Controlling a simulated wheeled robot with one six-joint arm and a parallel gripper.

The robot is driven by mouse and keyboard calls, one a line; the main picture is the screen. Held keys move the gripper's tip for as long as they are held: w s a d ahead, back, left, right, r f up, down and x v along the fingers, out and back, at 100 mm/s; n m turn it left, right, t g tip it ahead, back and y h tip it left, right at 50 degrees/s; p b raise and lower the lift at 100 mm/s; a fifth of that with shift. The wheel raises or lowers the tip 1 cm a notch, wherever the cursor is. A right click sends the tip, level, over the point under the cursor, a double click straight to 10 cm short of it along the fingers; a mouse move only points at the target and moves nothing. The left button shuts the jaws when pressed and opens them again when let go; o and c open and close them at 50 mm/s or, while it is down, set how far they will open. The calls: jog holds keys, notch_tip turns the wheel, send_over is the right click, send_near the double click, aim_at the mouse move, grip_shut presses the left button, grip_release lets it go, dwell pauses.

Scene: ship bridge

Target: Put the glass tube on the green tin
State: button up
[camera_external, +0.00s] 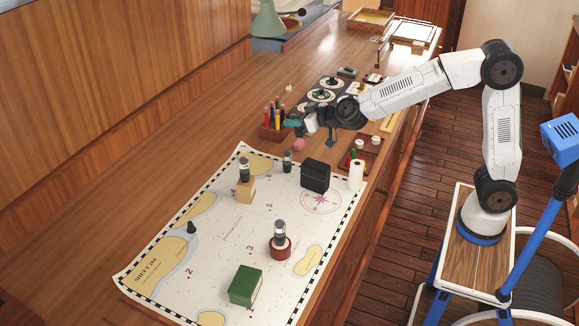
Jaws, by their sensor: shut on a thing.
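The green tin (245,286) is a box-shaped block near the front of the sea chart, and its top is bare. Several small clear-and-dark upright pieces look like glass tubes. One glass tube (279,231) stands on a round red tin (281,249), one (244,168) on a wooden block (245,190), and one (287,161) on the chart. My gripper (291,123) is beyond the chart's far edge, beside the pen holder in the picture and far from the green tin. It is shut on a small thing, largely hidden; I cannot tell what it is.
The chart (218,260) also bears a black box (315,176), a white cylinder (356,174) and a dark small piece (192,228). A pen holder (273,128) and a pink piece (299,145) are near my gripper. The desk left of the chart is clear.

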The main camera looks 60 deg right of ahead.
jog(key=s+a+n+y, duration=0.2)
jog(key=s+a+y, duration=0.15)
jog(key=a, duration=0.95)
jog(key=s+a+n+y, duration=0.2)
jog(key=s+a, duration=0.3)
jog(key=a, duration=0.9)
jog(key=s+a+n+g+y, duration=0.2)
jog(key=s+a+n+y, duration=0.15)
jog(key=s+a, duration=1.05)
send_over(240, 275)
jog(key=shift+h, duration=0.3)
notch_tip(240, 275, down, 7)
jog(key=shift+s+d+r, duration=0.15)
jog(key=shift+r, duration=0.05)
jog(key=shift+f, duration=1.75)
